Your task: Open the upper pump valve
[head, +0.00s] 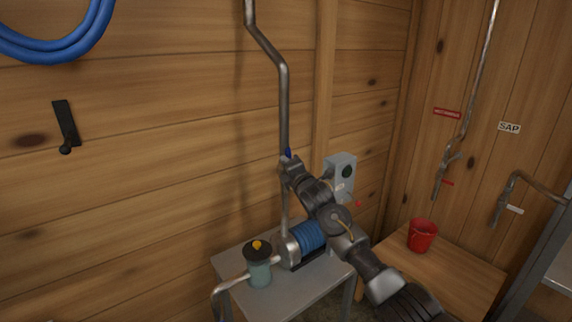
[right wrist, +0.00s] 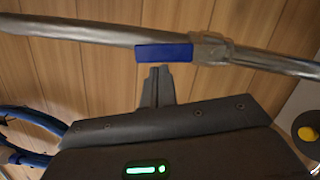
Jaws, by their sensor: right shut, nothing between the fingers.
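The upper pump valve's blue handle (head: 288,153) sits on the vertical metal pipe (head: 284,105) above the pump. In the right wrist view the blue handle (right wrist: 164,52) looks lined up with the pipe, beside a metal fitting (right wrist: 210,48). My right gripper (head: 287,162) is at the handle and partly hides the valve in the head view. Its fingers (right wrist: 158,70) are shut and empty, with their tips very close to the handle's edge; I cannot tell whether they touch. My left gripper is not in view.
The pump (head: 309,237) and a filter canister (head: 259,270) with a yellow knob stand on a small metal table (head: 232,266) below. A grey switch box (head: 341,174) is on the wall behind my right arm. A red bucket (head: 422,236) stands on a wooden surface at right.

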